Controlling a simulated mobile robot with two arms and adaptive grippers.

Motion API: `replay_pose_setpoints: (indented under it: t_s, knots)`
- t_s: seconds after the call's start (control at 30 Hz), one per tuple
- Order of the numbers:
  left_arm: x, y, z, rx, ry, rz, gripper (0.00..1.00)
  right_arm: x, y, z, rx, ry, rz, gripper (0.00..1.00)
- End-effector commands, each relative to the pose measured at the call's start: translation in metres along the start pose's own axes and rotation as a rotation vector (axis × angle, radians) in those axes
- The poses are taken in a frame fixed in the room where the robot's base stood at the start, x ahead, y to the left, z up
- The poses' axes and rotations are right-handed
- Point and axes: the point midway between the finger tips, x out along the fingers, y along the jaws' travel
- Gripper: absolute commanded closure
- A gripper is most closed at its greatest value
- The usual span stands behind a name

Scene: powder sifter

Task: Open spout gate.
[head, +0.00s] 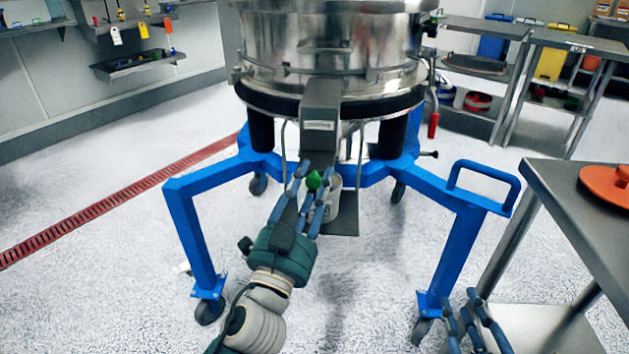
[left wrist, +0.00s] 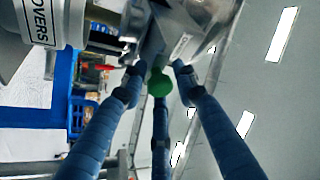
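The steel sifter (head: 330,50) stands on a blue wheeled frame, with a grey spout (head: 321,105) bearing a small label at its front. A green knob (head: 314,181) sits below the spout, in front of the lower metal parts. It also shows in the left wrist view (left wrist: 159,83), near the middle. My left gripper (head: 312,178) is at the knob, its blue fingers spread around it with visible gaps at the two side fingers. Contact with the third finger cannot be told. My right gripper (head: 477,312) is low at the bottom right, fingers apart and empty.
The blue frame (head: 196,235) has legs on both sides of my left arm. A steel table (head: 565,205) with an orange lid (head: 607,184) stands at the right. A red-handled lever (head: 433,125) hangs at the sifter's right side. Open floor lies to the left.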

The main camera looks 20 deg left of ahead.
Motion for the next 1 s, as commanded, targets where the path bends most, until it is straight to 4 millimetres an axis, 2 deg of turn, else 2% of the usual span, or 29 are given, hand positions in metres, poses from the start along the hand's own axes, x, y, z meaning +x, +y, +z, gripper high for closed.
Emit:
replay_pose_setpoints:
  t_s: [0.37, 0.8, 1.0]
  knots:
    - [-0.003, 0.001, 0.001, -0.002, -0.002, 0.002, 0.59, 0.000, 0.000, 0.000, 0.000, -0.001, -0.001, 0.68]
    - [-0.062, 0.000, 0.002, -0.006, -0.007, -0.002, 0.59, 0.000, 0.000, 0.000, 0.000, -0.001, 0.000, 0.68]
    - [-0.074, -0.001, 0.001, -0.001, -0.002, -0.001, 0.59, 0.000, 0.000, 0.000, 0.000, -0.001, 0.000, 0.68]
